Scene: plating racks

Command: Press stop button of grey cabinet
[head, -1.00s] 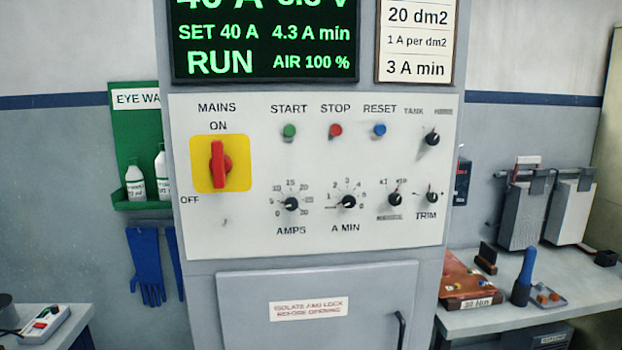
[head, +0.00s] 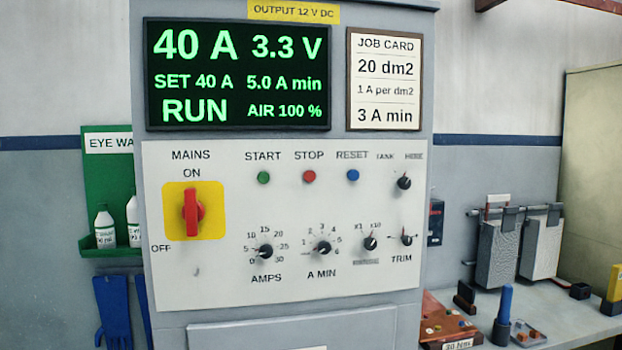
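The grey cabinet (head: 425,60) stands upright in the middle of the head view, with a white control panel (head: 215,280) on its front. The red stop button (head: 309,176) is on the panel under the label STOP. The green start button (head: 264,177) is to its left and the blue reset button (head: 353,175) to its right. The display (head: 239,75) above reads 40 A, 3.3 V, SET 40 A, 5.0 A min, RUN, AIR 100 %. My gripper is not in view.
A red mains switch (head: 192,212) on a yellow plate points to ON. Several black knobs sit below the buttons. A job card (head: 388,78) reads 3 A min. At left is a green eyewash board (head: 105,165); at right, a bench (head: 575,315) with tools.

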